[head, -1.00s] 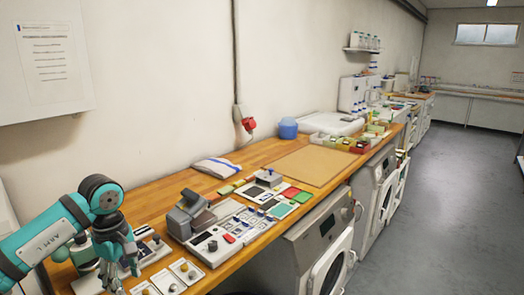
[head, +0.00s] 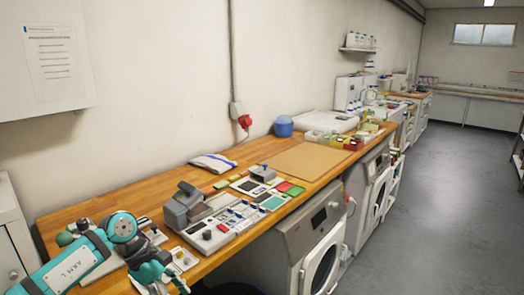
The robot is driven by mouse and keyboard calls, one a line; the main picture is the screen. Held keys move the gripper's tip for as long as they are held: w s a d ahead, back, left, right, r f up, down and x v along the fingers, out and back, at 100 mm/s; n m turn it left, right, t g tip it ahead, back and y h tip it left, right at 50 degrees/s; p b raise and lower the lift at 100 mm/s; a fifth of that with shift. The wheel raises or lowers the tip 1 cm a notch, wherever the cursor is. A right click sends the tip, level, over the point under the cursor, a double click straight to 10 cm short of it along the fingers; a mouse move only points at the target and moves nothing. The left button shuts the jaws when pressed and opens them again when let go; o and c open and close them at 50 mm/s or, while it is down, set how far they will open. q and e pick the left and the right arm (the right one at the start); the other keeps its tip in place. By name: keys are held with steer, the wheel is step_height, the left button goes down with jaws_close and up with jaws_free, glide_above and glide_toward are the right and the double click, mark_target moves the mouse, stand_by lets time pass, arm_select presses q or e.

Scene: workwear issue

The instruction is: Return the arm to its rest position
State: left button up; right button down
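My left arm (head: 75,265) is teal with a white label and comes in at the lower left corner. Its gripper (head: 170,286) points down by the front edge of the wooden bench, close to small cards with knobs. The fingertips run to the bottom of the picture, so I cannot tell how far apart they are. I see nothing clearly held in it. My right arm and gripper are not in view.
The wooden bench (head: 110,200) carries a grey device (head: 183,207), a control panel (head: 215,229), coloured pads (head: 274,202), a folded cloth (head: 213,163), a brown board (head: 304,160) and a blue container (head: 283,127). Washing machines (head: 315,235) stand below. The floor (head: 440,210) at right is clear.

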arm_select(q)
steer(key=w+d+f+n+t+h, duration=0.25)
steer(key=d+f+n+h, duration=0.2)
steer(key=n, duration=0.35)
steer(key=w+d+f+n+t+h, duration=0.1)
steer(key=d+f+n+t+h, duration=0.2)
steer(key=d+f+n+h, duration=0.25)
steer(key=s+a+f+n+t+y, duration=0.3)
steer(key=a+f+n+t+y, duration=0.15)
steer(key=f+n, duration=0.65)
steer(key=s+a+f+n+t+y, duration=0.25)
steer(key=a+f+n+y, duration=0.25)
steer(key=f+n, duration=0.6)
steer(key=s+a+f+n+g+y, duration=0.25)
steer(key=s+f+n, duration=0.25)
steer(key=s+f, duration=0.35)
steer(key=s+a+f+n+g+y, duration=0.25)
steer(key=s+f+n, duration=0.25)
steer(key=s+f, duration=0.4)
steer(key=s+f+n+g, duration=0.2)
steer(key=s+f+n, duration=0.1)
steer(key=s, duration=1.1)
steer(key=s+f+n+g+y, duration=0.1)
steer(key=s+f+n+g, duration=0.2)
steer(key=s, duration=1.1)
steer(key=shift+d+f+n+g, duration=0.35)
steer(key=shift+d+f, duration=0.05)
steer(key=shift+f, duration=0.15)
